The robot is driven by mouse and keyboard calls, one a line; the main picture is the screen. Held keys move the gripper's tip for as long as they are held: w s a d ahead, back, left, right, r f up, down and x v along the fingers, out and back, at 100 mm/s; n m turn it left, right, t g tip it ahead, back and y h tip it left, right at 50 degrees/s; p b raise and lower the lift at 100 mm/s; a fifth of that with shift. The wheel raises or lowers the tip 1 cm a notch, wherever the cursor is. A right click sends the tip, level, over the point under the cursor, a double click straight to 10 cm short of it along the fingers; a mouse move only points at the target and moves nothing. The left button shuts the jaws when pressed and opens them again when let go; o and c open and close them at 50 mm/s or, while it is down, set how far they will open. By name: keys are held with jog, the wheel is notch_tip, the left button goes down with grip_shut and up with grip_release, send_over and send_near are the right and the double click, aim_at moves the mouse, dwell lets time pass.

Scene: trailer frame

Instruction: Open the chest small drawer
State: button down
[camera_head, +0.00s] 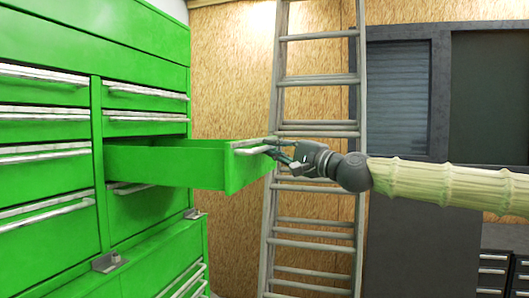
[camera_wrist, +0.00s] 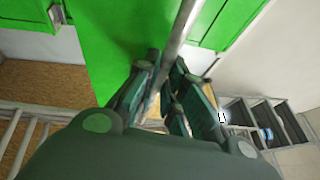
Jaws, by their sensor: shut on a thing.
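The green chest (camera_head: 60,55) stands at the left in the head view, with two columns of drawers that have silver bar handles. One small drawer (camera_head: 170,163) in its right column is pulled well out, and its green side wall shows. My gripper (camera_head: 276,150) is at the front of this drawer, shut on its silver handle (camera_head: 250,151). In the wrist view the handle (camera_wrist: 182,30) runs up between the fingers of my gripper (camera_wrist: 160,95), with the green drawer front behind it. The fingers partly hide the handle. The other drawers in the head view look shut.
A metal ladder (camera_head: 315,232) leans against the wooden wall (camera_head: 235,75) just behind my gripper. A grey cabinet (camera_head: 400,85) stands at the right, with dark drawers (camera_head: 492,272) low at the right edge. Metal latches (camera_head: 108,262) stick out below the open drawer.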

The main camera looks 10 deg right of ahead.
jog(key=shift+d+f, duration=0.1)
dwell(0.3)
jog(key=c, duration=1.5)
grip_release()
jog(key=shift+s+d, duration=0.1)
jog(key=v, duration=1.1)
jog(key=shift+s+d, duration=0.3)
jog(key=shift+s, duration=0.05)
